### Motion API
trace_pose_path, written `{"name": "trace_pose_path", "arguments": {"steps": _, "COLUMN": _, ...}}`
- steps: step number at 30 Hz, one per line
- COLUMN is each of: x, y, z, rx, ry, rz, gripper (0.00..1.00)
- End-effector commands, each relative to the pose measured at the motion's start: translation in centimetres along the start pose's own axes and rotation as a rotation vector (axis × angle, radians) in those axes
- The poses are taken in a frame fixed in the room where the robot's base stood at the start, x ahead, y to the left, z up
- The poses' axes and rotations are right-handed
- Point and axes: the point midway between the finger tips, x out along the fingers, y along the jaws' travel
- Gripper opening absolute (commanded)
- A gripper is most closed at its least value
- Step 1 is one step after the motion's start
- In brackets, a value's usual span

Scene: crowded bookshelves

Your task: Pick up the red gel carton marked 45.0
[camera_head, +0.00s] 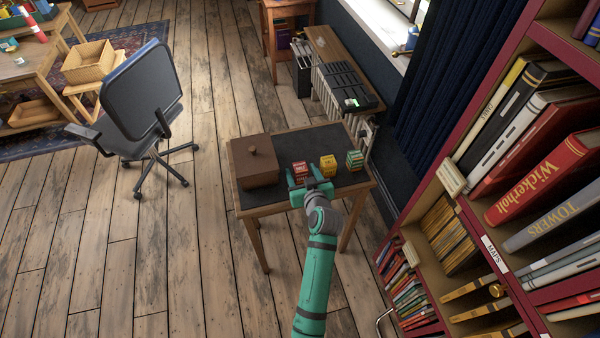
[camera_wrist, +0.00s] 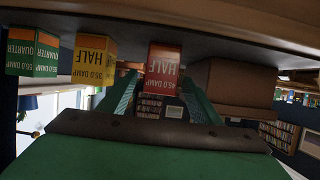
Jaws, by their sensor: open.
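The red carton (camera_head: 300,169) stands on a dark-topped table, between a brown lidded box and a yellow carton. In the wrist view, where the scene is upside down, the red carton (camera_wrist: 164,68) shows an orange band and the word HALF; its number is hard to read. My gripper (camera_head: 308,179) is open at the table's near side, its green fingers pointing at the red carton. In the wrist view the fingers (camera_wrist: 160,92) lie to either side of the carton's line. I cannot tell whether the tips reach past its front face. Nothing is held.
The brown box (camera_head: 254,163) stands close left of the red carton. The yellow carton (camera_head: 328,166) and a green carton (camera_head: 354,160) stand to the right. The table (camera_head: 345,182) has bare space at its front right. A bookshelf (camera_head: 470,205) rises on the right; an office chair (camera_head: 140,95) stands left.

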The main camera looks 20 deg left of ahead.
Motion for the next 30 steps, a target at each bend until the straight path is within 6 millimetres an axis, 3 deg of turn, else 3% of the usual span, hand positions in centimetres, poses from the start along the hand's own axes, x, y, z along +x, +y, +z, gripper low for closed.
{"name": "trace_pose_path", "arguments": {"steps": 4, "x": 1.6, "y": -0.1, "z": 0.0, "rx": 0.0, "ry": 0.0, "rz": -0.001, "gripper": 0.58}}
{"name": "trace_pose_path", "arguments": {"steps": 12, "x": 1.9, "y": 0.0, "z": 0.0, "rx": 0.001, "ry": 0.0, "rz": 0.0, "gripper": 0.58}}
{"name": "trace_pose_path", "arguments": {"steps": 13, "x": 1.9, "y": 0.0, "z": 0.0, "rx": 0.001, "ry": 0.0, "rz": 0.0, "gripper": 0.55}}
{"name": "trace_pose_path", "arguments": {"steps": 18, "x": 1.8, "y": 0.0, "z": 0.0, "rx": 0.001, "ry": 0.0, "rz": 0.0, "gripper": 0.15}}
{"name": "trace_pose_path", "arguments": {"steps": 19, "x": 1.8, "y": 0.0, "z": 0.0, "rx": 0.001, "ry": 0.0, "rz": 0.0, "gripper": 0.11}}
{"name": "trace_pose_path", "arguments": {"steps": 30, "x": 1.7, "y": 0.0, "z": -0.4, "rx": 0.0, "ry": 0.002, "rz": 0.0, "gripper": 0.11}}
